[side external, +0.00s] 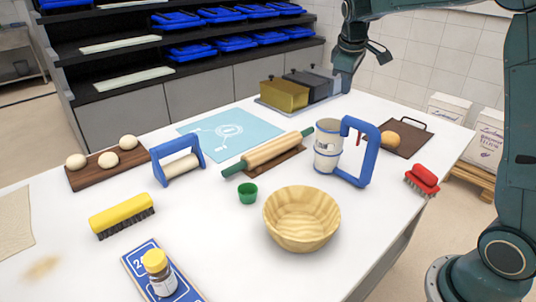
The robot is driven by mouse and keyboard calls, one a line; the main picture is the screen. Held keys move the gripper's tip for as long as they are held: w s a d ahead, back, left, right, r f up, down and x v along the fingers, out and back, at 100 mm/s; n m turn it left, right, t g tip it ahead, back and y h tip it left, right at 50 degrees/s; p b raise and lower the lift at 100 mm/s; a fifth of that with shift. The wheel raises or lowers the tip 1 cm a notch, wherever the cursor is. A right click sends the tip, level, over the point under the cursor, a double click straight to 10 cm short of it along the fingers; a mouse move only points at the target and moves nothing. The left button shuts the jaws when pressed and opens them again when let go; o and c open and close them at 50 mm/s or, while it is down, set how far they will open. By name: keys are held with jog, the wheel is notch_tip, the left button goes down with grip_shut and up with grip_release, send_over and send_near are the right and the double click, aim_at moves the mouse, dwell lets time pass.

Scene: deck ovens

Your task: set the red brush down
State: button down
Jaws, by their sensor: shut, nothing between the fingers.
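The red brush (422,180) lies on the white table near its right edge, with dark bristles showing at its lower side. Nothing is touching it. My gripper (345,82) is far from it, at the back of the table beside the dark lidded tin, and is shut and empty. The fingertips are small and partly hard to make out in this view.
A blue-handled cup (328,146) and a brown board (408,138) with a round bun stand left of the brush. A wooden bowl (301,220), rolling pin (270,152) and yellow brush (122,215) occupy the middle and left. Bare table lies between bowl and brush.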

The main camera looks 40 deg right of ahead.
jog(key=w+d+f+g, duration=0.2)
jog(key=w+d+f, duration=0.3)
jog(key=d+f, duration=0.25)
jog(key=s+f+m+g+y, duration=0.1)
jog(key=s+f+g, duration=0.1)
jog(key=s, duration=0.4)
jog(key=s+f+m+g+y, duration=0.1)
jog(key=s+f+g, duration=0.2)
jog(key=s, duration=0.3)
jog(key=s+d+f+m+g+y, duration=0.1)
jog(key=s+f+g, duration=0.1)
jog(key=s, duration=0.3)
jog(key=shift+s+f, duration=0.4)
jog(key=shift+f, duration=0.15)
jog(key=shift+s+d, duration=0.1)
jog(key=shift+d, duration=0.05)
send_near(435, 174)
jog(key=shift+s+r+x, duration=0.1)
jog(key=shift+s+x, duration=0.1)
jog(key=shift+x, duration=1.2)
jog(key=shift+s+r+x, duration=0.15)
jog(key=shift+x, duration=1.2)
jog(key=shift+s+d+f, duration=0.1)
jog(key=shift+s+f, duration=0.1)
jog(key=shift+w+f, duration=0.1)
jog(key=shift+f, duration=0.65)
